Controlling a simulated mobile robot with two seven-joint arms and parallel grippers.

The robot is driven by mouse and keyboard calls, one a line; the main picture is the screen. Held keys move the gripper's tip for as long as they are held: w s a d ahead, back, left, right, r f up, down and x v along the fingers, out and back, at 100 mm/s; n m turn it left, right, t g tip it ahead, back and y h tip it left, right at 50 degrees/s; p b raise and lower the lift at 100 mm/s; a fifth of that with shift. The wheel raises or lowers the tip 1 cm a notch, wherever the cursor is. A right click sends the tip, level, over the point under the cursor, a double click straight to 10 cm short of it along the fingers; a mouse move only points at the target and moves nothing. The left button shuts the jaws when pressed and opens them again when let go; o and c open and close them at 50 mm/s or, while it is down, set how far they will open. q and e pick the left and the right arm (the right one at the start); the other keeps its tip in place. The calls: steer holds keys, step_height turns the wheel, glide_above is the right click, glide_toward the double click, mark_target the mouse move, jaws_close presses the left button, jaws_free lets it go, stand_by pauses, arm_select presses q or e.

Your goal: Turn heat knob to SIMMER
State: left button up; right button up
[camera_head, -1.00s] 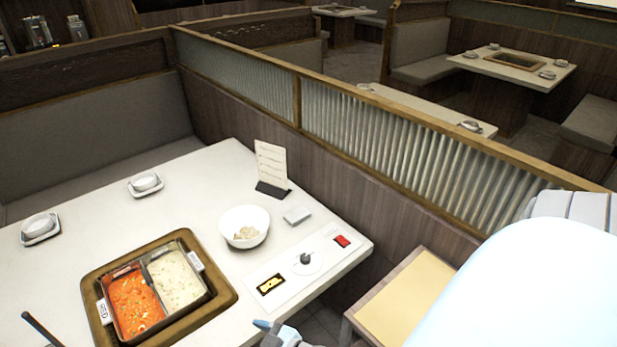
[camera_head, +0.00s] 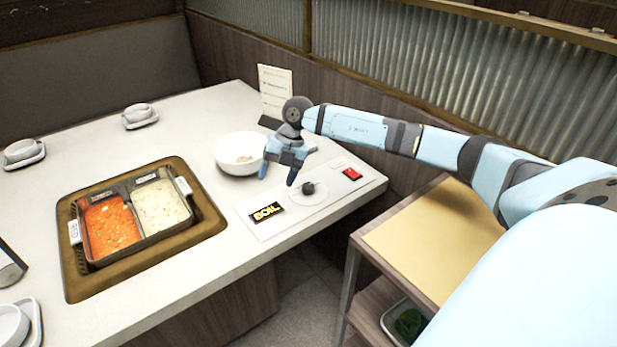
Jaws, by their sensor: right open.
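The heat knob (camera_head: 308,188) is a small dark knob on a round white dial, set in a pale control panel (camera_head: 280,222) at the table's right edge. A black label (camera_head: 266,212) on the panel reads "BOIL" in yellow. A red switch (camera_head: 351,174) lies right of the knob. My right gripper (camera_head: 277,178) is open and empty, fingers pointing down, just left of and above the knob. One fingertip is close to the knob; I cannot tell whether it touches. My left gripper is not in view.
A split pot (camera_head: 137,228) with red and pale broth sits sunk in the table's left. A white bowl (camera_head: 237,158) stands beside my right gripper, with a menu card (camera_head: 275,88) behind. A side cart (camera_head: 430,235) stands right of the table.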

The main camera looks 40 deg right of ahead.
mark_target(309, 185)
steer(key=d+r+m+h+b, duration=0.25)
steer(key=d+h, duration=0.25)
steer(key=d, duration=0.7)
steer(key=f, duration=0.4)
steer(key=f+b, duration=0.1)
steer(key=f, duration=0.4)
steer(key=w+f+b, duration=0.1)
steer(key=f, duration=0.3)
steer(key=shift+a+f, duration=0.1)
steer(key=shift+f, duration=0.15)
steer(key=c, duration=0.9)
